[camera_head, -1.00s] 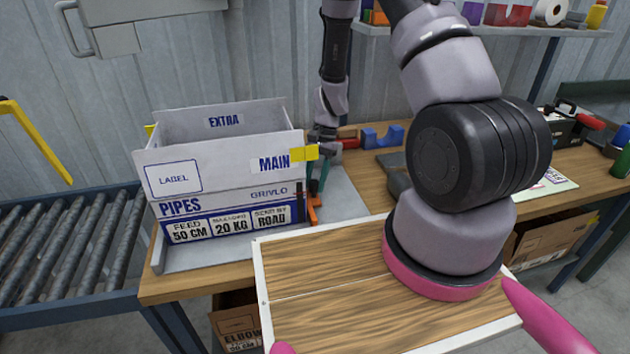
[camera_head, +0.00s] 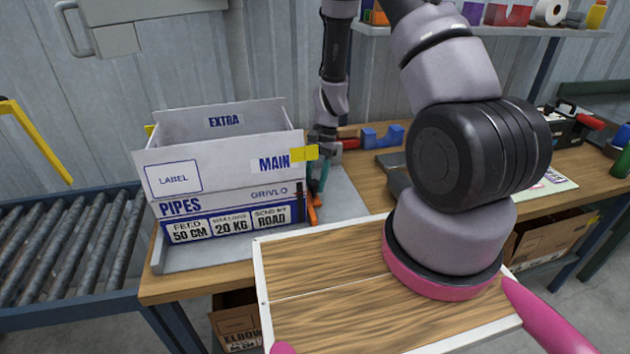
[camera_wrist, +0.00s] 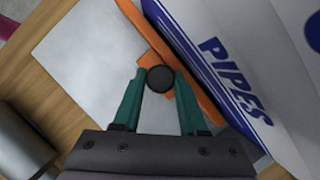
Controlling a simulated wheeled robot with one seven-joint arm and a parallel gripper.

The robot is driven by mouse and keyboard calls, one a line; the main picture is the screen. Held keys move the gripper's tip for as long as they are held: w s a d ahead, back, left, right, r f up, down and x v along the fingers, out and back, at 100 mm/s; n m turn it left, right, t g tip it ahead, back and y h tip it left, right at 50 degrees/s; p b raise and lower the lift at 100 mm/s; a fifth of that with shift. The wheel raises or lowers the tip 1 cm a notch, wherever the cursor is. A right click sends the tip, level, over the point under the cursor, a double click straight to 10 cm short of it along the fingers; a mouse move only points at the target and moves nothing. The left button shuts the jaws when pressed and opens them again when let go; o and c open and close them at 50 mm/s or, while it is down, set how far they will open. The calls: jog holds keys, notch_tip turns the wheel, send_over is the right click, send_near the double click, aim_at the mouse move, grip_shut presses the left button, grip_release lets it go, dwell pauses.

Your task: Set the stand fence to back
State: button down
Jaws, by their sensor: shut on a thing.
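The stand (camera_head: 215,256) is a grey tray on the bench, bearing a white PIPES box (camera_head: 222,209). The orange fence (camera_head: 312,210) stands at the box's right side. In the wrist view the orange fence (camera_wrist: 203,88) runs along the box (camera_wrist: 245,70), with a dark round knob (camera_wrist: 160,80) beside it. My gripper (camera_wrist: 160,73) has teal fingers closed on both sides of this knob. In the head view my gripper (camera_head: 322,178) reaches down at the box's right side, partly hidden by a yellow tab. The fence's far end is hidden by box and gripper.
A roller conveyor (camera_head: 70,245) lies at the left. A blue block (camera_head: 382,137) lies behind on the bench. A wood-topped, white-rimmed panel (camera_head: 330,300) fills the front. Bare grey stand surface (camera_wrist: 90,55) shows left of the fence in the wrist view.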

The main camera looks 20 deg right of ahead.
jog(key=shift+d, duration=0.1)
dwell(0.3)
jog(key=d, duration=1.2)
jog(key=shift+w, duration=0.1)
jog(key=shift+c, duration=2.2)
grip_release()
jog(key=shift+d, duration=0.1)
jog(key=shift+r, duration=0.1)
jog(key=v, duration=1)
jog(key=shift+r, duration=0.35)
